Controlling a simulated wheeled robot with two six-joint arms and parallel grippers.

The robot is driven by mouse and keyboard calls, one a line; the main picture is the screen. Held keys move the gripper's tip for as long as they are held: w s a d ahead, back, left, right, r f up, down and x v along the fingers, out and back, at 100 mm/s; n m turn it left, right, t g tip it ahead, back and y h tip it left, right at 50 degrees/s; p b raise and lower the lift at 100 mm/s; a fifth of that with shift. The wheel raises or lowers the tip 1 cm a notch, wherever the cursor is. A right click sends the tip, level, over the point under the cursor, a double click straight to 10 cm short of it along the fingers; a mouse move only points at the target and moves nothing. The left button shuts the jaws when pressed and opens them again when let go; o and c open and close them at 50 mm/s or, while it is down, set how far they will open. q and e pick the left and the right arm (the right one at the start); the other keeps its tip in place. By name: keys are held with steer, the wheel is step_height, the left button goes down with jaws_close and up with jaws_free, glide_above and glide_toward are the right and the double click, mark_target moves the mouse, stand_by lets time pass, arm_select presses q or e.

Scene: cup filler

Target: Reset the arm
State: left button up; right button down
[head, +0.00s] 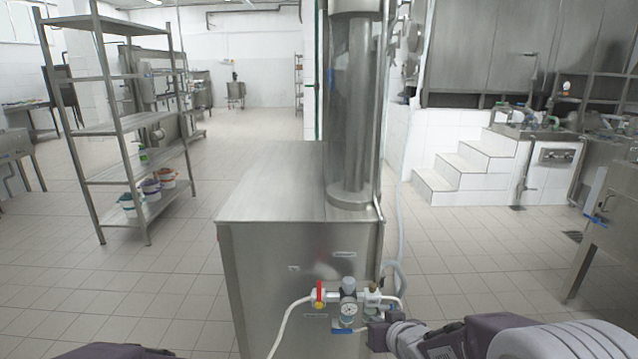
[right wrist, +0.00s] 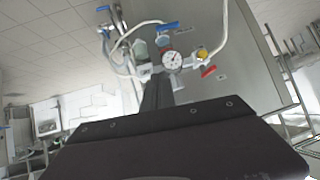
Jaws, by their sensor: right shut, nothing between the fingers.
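My right arm comes in from the lower right of the head view. Its gripper (head: 378,335) is beside the valve and gauge assembly on the front of the steel cabinet (head: 272,195), just below and right of the gauge. In the right wrist view the gripper (right wrist: 158,90) is shut and empty, pointing towards the round gauge (right wrist: 172,60). I cannot tell whether it touches the fittings. The red-handled valve (head: 319,294) stands left of the gauge, and a blue handle (head: 345,330) sits below. Of my left arm only a dark part shows at the bottom left; its gripper is out of view.
A clear vertical cylinder (head: 352,110) stands on the cabinet. White hoses (head: 290,322) run from the fittings. A steel shelf rack (head: 125,125) with small buckets stands at left. White steps (head: 465,165) and steel machinery are at right. Tiled floor is open on both sides.

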steer(key=s+d+f+m+g+h, duration=0.15)
steer(key=s+f+g, duration=0.3)
steer(key=s, duration=0.55)
steer(key=s+d+f+g, duration=0.3)
steer(key=s+f+g, duration=0.15)
steer(key=s, duration=0.65)
step_height(320, 180, up, 22)
steer(key=p, duration=2.2)
steer(key=shift+a, duration=0.2)
steer(key=shift+s+r, duration=0.1)
